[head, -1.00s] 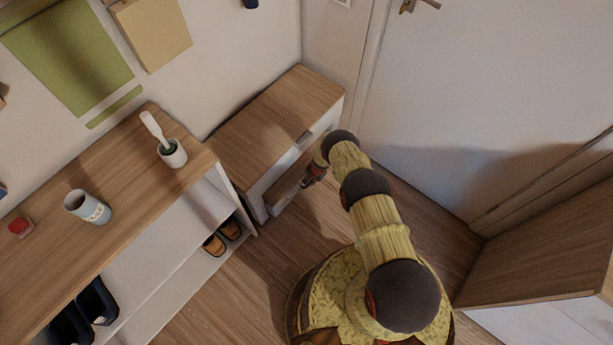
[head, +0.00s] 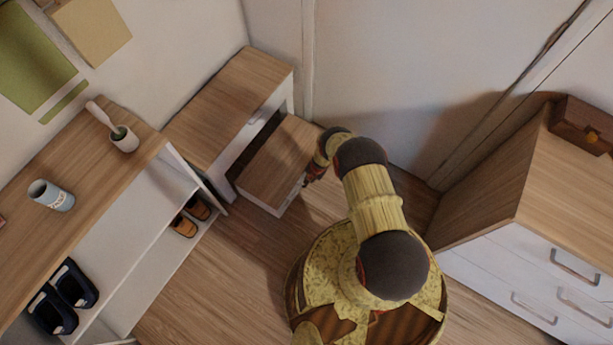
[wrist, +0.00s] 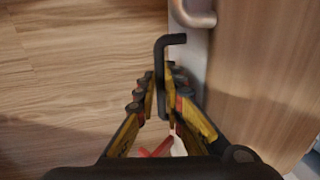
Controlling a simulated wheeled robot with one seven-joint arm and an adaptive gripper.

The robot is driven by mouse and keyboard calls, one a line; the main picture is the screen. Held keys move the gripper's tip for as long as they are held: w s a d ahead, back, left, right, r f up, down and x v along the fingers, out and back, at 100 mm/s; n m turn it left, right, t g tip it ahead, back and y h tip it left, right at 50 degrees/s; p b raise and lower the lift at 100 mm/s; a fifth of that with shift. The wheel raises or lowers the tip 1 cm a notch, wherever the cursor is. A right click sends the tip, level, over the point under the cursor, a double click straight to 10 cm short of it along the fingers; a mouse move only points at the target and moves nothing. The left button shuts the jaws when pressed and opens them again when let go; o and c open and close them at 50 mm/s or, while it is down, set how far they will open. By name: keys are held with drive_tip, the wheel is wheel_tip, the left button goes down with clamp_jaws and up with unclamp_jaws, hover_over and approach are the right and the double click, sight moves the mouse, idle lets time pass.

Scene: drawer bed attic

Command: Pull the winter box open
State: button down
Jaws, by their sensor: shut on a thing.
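The winter box (head: 277,160), a low box with a wooden top and white front, stands well out from under the white cabinet (head: 237,92) with the wooden top. No label on it is readable. My gripper (head: 308,179) is at the box's front edge, partly hidden by my arm. In the wrist view the box's wooden top (wrist: 265,75) fills the right side. My gripper's fingers (wrist: 165,95) there are shut on a dark bent handle (wrist: 169,45) beside the narrow pale front. How the handle joins the box is not clear.
A shoe shelf (head: 120,255) stands at left, with a cup (head: 51,195) and a brush holder (head: 124,140) on top. A white drawer chest (head: 545,235) bearing a wooden chest (head: 583,124) stands at right. Bare floor (head: 230,270) lies in front of the box.

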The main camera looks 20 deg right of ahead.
drive_tip(key=shift+s+d, duration=0.65)
drive_tip(key=shift+s, duration=0.2)
drive_tip(key=c, duration=2)
unclamp_jaws()
drive_tip(key=shift+o, duration=0.6)
wheel_tip(320, 180, up, 12)
drive_tip(key=s+d, duration=0.1)
drive_tip(key=s, duration=0.1)
drive_tip(key=shift+d+f, duration=0.15)
